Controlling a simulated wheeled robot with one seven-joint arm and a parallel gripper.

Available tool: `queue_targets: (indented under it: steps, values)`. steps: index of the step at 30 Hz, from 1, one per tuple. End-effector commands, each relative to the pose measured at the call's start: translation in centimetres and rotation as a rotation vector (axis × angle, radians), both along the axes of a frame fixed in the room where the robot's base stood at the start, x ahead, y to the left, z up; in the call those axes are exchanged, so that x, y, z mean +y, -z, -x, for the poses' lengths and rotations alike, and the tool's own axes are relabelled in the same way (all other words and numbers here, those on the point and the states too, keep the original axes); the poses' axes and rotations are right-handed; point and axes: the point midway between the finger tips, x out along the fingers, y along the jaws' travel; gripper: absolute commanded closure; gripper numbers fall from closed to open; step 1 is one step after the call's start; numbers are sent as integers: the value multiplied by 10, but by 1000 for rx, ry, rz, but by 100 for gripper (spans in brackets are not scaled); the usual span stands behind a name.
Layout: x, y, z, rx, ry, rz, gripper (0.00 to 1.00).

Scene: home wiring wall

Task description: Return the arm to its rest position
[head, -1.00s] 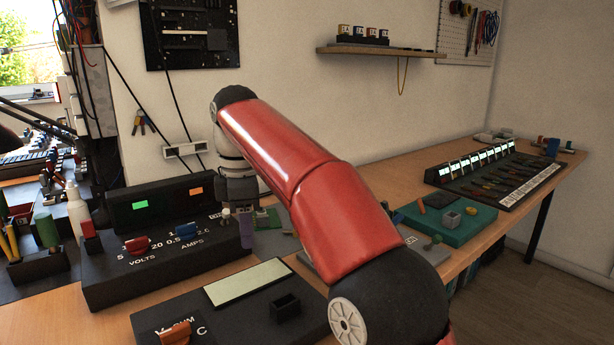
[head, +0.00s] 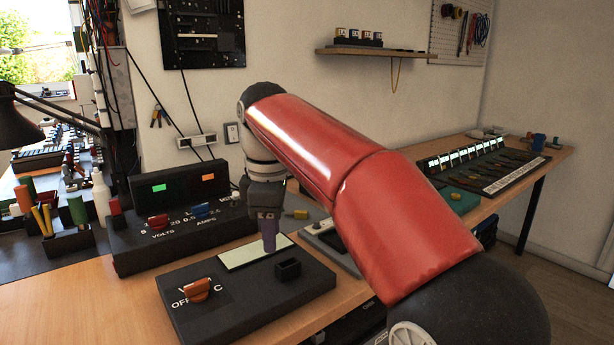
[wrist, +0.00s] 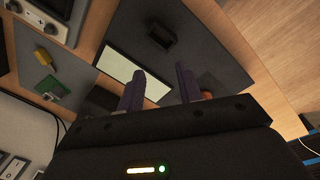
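The pale screen (wrist: 118,66) and a small black open holder (wrist: 160,36) on the box lie below the fingers. My red arm reaches from the lower right toward the wall and bends down at the wrist. It hides part of the bench.
A black power supply (head: 150,252) with green and orange displays stands behind left. A row of lit modules (head: 462,156) sits at the far right of the wooden bench. A shelf (head: 375,51) hangs on the wall. Pen holders (head: 62,240) crowd the left.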

Motion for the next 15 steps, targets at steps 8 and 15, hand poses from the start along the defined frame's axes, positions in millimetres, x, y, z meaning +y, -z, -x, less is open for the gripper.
queue_targets:
  steps: [8, 15]
  values:
    - [-66, 5, 39, -95, 350, -51, 65]
    - [-147, 47, 109, -212, 854, -179, 65]
